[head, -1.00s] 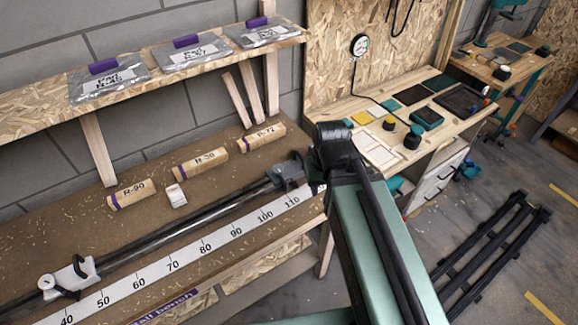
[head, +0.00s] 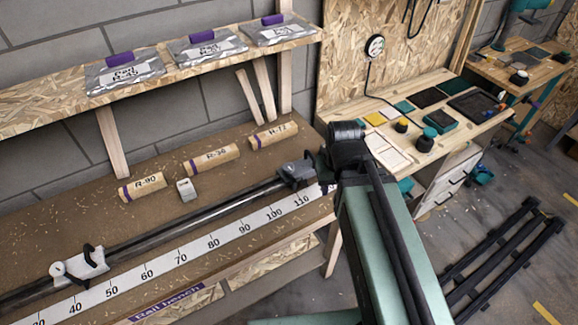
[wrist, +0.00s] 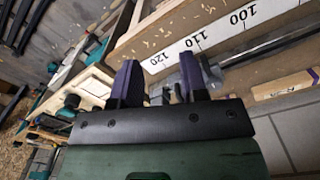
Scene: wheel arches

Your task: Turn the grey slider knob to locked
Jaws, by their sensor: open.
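A light grey slider (head: 80,265) with a black curved handle and a small round knob (head: 57,269) sits on the dark rail at the left of the bench. The knob's lock marking is too small to read. My gripper (wrist: 158,62) shows in the wrist view with two dark purple fingers apart and nothing held between them. It is near the high-number end of the scale, around 110 to 120, far from the slider. In the head view my arm hides most of the gripper. The slider is not seen in the wrist view.
A dark grey bracket (head: 298,173) stands at the rail's right end, close to my arm. Wooden blocks (head: 211,158) and a small white block (head: 186,190) lie behind the rail (head: 190,220). A shelf (head: 40,106) with silver packets overhangs the back. The white scale (head: 165,272) lies in front.

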